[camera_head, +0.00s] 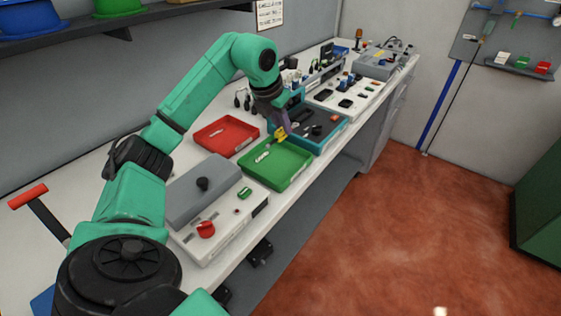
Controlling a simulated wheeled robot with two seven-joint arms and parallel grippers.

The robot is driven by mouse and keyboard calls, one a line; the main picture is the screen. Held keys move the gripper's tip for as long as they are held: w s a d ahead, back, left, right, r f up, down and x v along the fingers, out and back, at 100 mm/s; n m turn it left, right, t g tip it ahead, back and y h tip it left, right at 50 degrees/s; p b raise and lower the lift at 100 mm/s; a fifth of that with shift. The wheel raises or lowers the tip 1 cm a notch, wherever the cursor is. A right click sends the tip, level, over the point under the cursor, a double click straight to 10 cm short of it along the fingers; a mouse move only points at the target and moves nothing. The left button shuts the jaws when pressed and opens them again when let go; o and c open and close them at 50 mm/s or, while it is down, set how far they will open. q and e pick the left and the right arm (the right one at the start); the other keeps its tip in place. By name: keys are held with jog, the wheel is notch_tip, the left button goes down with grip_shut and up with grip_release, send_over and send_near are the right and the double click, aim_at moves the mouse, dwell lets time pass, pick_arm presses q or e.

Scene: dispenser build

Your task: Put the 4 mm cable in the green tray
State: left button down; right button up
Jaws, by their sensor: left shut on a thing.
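The green tray (289,179) lies on the white bench near the middle of the view. A few small pale pieces (262,156) lie in its left part. My left gripper (279,135) has yellow fingers and is over the back edge of the green tray, pointing down. It is shut on a small, thin, greyish piece (270,142), which looks like a cable; its size cannot be read. I cannot tell whether that piece touches the tray. My right gripper is not in view.
A red tray (226,136) with small pieces stands left of the green tray. A teal-edged tray (325,131) adjoins it on the right. The bench edge drops to a red-brown floor.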

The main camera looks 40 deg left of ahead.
aim_at(274, 140)
pick_arm(q)
notch_tip(274, 140, down, 12)
jog(key=shift+r+p, duration=0.15)
jog(key=shift+p, duration=0.3)
jog(key=c, duration=1.2)
grip_release()
jog(key=o, duration=0.4)
jog(key=shift+r, duration=0.15)
jog(key=shift+s+r, duration=0.1)
jog(key=shift+r, duration=0.2)
jog(key=b+v, duration=0.1)
jog(key=v, duration=1)
jog(key=shift+r+b, duration=0.15)
jog(key=shift+b, duration=0.15)
